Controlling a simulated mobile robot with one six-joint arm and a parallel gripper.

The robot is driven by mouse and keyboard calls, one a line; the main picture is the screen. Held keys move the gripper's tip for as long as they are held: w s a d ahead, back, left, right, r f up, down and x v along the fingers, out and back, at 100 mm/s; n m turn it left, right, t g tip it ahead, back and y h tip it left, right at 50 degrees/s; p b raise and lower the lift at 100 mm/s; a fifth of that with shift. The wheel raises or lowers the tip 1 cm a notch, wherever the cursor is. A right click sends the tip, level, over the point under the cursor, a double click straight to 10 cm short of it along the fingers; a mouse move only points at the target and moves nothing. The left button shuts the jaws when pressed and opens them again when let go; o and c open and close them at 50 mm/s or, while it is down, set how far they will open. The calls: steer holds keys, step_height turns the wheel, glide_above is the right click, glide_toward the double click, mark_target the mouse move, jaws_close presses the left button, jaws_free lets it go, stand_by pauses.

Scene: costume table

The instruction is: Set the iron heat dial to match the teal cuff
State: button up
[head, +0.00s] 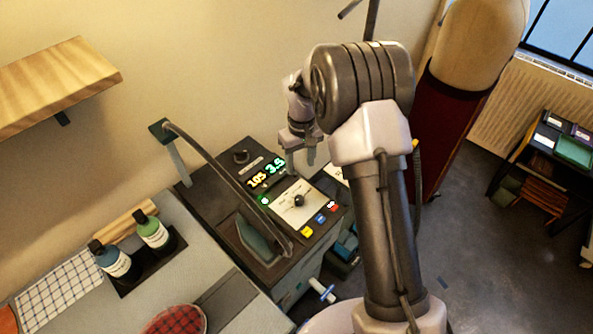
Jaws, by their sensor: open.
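The heat dial appears to be a black round knob (299,200) on a pale plate (284,207) on top of a dark iron station (215,190). Its pointer setting is too small to read. Lit displays (266,173) behind the plate show what looks like 1.05 in yellow and 3.5 in green. A dull teal iron-shaped piece (257,240) lies in the station's front left. I cannot make out a teal cuff for certain. My gripper (304,160) is open and empty, pointing down behind the dial, apart from it, beside the displays.
A dark curved bar (225,182) arches over the station, left of the dial. Yellow (307,232), blue (320,219) and red (333,207) buttons line the front edge. Another small black knob (240,156) sits at the back. Two bottles (151,230) stand left.

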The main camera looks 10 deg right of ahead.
glide_above(299, 197)
step_height(299, 197, down, 5)
step_height(299, 197, down, 11)
steer(key=shift+s+f+b, duration=0.1)
steer(key=shift+s+b, duration=0.05)
steer(key=shift+b, duration=1.05)
jaws_close()
